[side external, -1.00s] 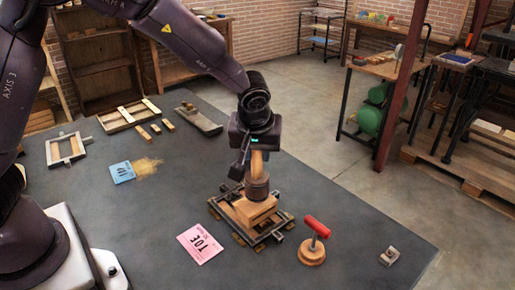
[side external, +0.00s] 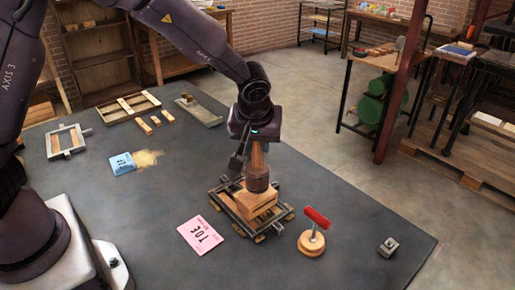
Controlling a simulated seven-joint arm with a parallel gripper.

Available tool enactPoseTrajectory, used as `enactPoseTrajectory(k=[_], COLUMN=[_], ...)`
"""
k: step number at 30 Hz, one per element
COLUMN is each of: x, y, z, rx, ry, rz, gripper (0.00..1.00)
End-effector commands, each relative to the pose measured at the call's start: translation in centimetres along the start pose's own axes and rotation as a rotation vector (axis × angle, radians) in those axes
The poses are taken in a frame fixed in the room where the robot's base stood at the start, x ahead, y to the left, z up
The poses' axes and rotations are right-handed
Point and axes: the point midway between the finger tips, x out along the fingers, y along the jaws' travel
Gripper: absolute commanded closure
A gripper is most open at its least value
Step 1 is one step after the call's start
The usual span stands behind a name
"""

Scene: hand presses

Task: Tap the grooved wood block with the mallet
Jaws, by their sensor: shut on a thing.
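My gripper (side external: 252,160) is shut on the mallet's wooden handle (side external: 258,158), which stands about upright. The mallet's dark brown round head (side external: 257,178) points down, directly over the light grooved wood block (side external: 259,203). The head seems to touch or nearly touch the block's top; I cannot tell which. The block sits in a dark metal frame (side external: 229,211) on the table. The mallet head and handle hide part of the block's top, and I cannot make out its grooves. The fingertips are dark and partly hard to separate from the handle.
A red-handled tool on a round wooden base (side external: 311,243) stands right of the frame, and a small metal piece (side external: 388,247) lies farther right. A pink card (side external: 200,236) lies to the left. Trays and wood strips (side external: 144,125) lie at the back. The table's right side (side external: 350,205) is mostly clear.

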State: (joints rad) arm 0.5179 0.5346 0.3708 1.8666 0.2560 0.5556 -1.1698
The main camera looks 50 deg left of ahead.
Motion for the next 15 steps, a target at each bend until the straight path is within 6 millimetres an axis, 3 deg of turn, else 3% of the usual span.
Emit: enactPoseTrajectory(k=[15], x=[-0.45], y=[-0.44], z=[0.44], rx=[0.003], ry=[0.001], rz=[0.001], gripper=[1.0])
